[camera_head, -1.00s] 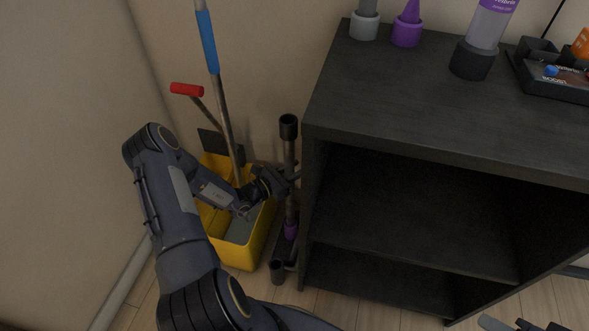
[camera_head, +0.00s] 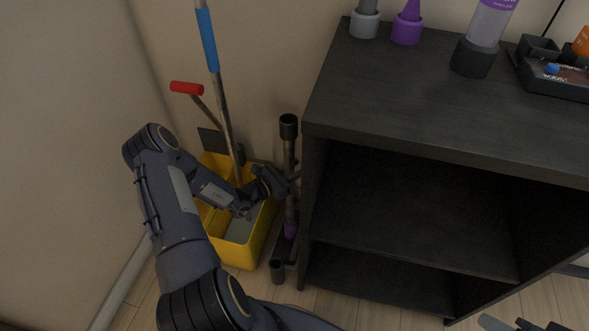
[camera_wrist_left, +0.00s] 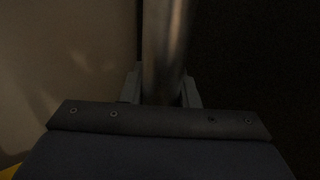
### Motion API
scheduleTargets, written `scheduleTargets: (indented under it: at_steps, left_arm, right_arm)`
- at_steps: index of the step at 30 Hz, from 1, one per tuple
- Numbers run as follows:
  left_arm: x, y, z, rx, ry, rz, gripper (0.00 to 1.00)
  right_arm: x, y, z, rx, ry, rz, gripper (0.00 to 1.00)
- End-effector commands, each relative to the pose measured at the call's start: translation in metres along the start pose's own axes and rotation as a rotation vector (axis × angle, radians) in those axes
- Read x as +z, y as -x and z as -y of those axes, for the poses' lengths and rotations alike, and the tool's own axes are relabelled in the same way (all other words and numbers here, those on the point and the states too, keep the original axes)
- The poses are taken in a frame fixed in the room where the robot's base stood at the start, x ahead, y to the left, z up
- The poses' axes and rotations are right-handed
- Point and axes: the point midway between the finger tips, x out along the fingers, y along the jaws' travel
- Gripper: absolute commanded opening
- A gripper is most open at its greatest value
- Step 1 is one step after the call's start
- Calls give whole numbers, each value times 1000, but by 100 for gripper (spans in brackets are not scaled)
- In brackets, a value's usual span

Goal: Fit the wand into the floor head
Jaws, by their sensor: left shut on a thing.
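The wand (camera_head: 290,158) is a grey metal tube with a black top end, standing nearly upright between the yellow bucket and the dark cabinet. My left gripper (camera_head: 289,180) is shut on its middle. In the left wrist view the tube (camera_wrist_left: 165,45) runs between the two fingers (camera_wrist_left: 160,90). A purple collar (camera_head: 291,230) shows low on the wand's line. The dark floor head (camera_head: 278,270) is on the floor below it, partly hidden. I cannot tell whether the wand's lower end is inside the floor head. Part of what appears to be my right gripper (camera_head: 522,324) shows at the bottom right edge.
The yellow bucket (camera_head: 238,255) with a blue-handled pole (camera_head: 208,40) and a red-handled tool (camera_head: 187,88) stands close left of the wand. The dark cabinet (camera_head: 420,140) stands close right, with bottles and a tray on top. The wall is just behind.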

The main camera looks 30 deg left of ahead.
Motion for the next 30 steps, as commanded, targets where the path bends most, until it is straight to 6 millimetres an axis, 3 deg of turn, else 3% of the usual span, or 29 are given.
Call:
scheduleTargets:
  at_steps: [2,3,9,19,30]
  left_arm:
    - [-2,1,0,0,1,-5,0]
    - [-3,1,0,0,1,-5,30]
    - [-2,1,0,0,1,-4,53]
    - [-2,7,0,2,2,-6,53]
    - [-1,65,0,2,1,-6,53]
  right_arm:
    - [0,0,0,0,0,0,36]
    - [0,0,0,0,0,0,36]
    - [0,0,0,0,0,0,36]
    - [-1,2,1,0,0,0,36]
    - [-7,13,6,0,0,0,36]
